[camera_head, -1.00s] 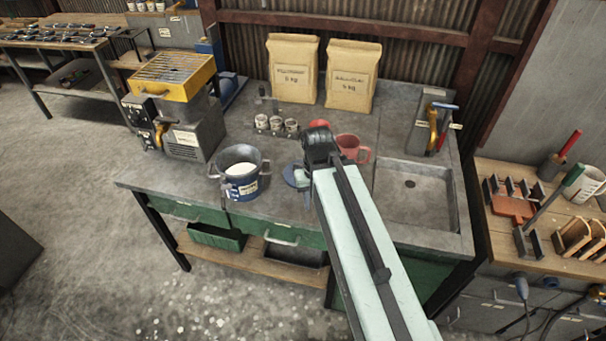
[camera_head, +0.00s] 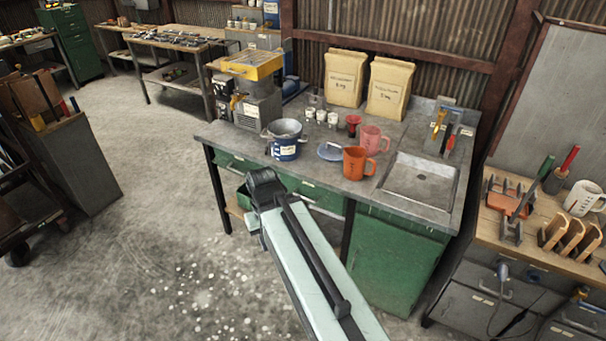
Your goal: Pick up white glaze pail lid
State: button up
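A round blue lid (camera_head: 331,151) with a small knob lies flat on the grey workbench (camera_head: 310,183). My gripper (camera_head: 252,220) is at the far end of my pale arm, in front of the bench and apart from the lid. Its fingers are mostly hidden behind the wrist, so their opening does not show.
A pink mug (camera_head: 374,139), a dark red cup (camera_head: 353,124) and small white-labelled jars (camera_head: 320,116) stand behind the lid. A sink (camera_head: 420,183) is to the right. A yellow-topped machine (camera_head: 252,65) is at the back left. Open floor lies to the left.

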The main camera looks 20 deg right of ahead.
aim_at(331, 152)
jog(key=u, duration=0.45)
jog(key=i, duration=1.35)
jog(key=z, duration=0.2)
